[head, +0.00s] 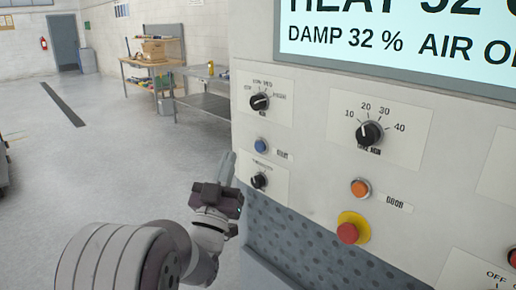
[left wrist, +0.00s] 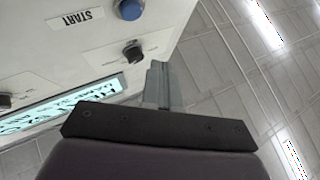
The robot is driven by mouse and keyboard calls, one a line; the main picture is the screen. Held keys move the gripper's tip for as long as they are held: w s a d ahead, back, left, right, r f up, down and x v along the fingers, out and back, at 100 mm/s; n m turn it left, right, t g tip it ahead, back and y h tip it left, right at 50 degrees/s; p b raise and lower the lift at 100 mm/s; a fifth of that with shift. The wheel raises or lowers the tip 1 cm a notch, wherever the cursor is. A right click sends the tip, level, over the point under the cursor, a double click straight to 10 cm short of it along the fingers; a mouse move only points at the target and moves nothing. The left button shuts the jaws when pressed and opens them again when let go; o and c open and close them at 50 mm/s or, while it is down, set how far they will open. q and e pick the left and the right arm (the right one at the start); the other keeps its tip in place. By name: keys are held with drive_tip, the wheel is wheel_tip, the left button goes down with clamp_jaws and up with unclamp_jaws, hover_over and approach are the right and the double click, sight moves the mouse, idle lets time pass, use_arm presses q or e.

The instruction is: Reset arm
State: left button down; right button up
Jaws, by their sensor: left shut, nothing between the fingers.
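My left arm comes in from the lower left of the head view. Its gripper (head: 229,165) is shut and empty, fingers pointing up beside the left edge of the washer panel (head: 318,185). A blue button (head: 261,146) and a small black knob (head: 259,181) are just right of the fingers. In the left wrist view the closed fingers (left wrist: 158,84) show near the panel edge, with the blue START button (left wrist: 128,9) and a black knob (left wrist: 133,51) beyond them. I cannot tell whether the fingers touch the panel. My right gripper is not in view.
The panel also has two larger dials (head: 369,133) (head: 260,102), an orange button (head: 360,188), a red button on a yellow base (head: 348,233) and a display (head: 400,40) above. A workbench (head: 150,75) stands behind.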

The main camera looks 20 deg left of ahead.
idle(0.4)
use_arm(q)
wheel_tip(320, 180, down, 22)
drive_tip(key=n+g, duration=0.1)
drive_tip(key=g, duration=1.2)
drive_tip(key=s+d+f+m+g+h, duration=0.1)
drive_tip(key=s+d+f+g, duration=0.3)
drive_tip(key=s, duration=0.5)
drive_tip(key=s+d+f+m+g+h, duration=0.2)
drive_tip(key=s+d+f+g, duration=0.3)
drive_tip(key=s+d, duration=0.3)
drive_tip(key=shift+s+g+h, duration=0.3)
drive_tip(key=shift+s+g, duration=0.05)
drive_tip(key=shift+g, duration=0.45)
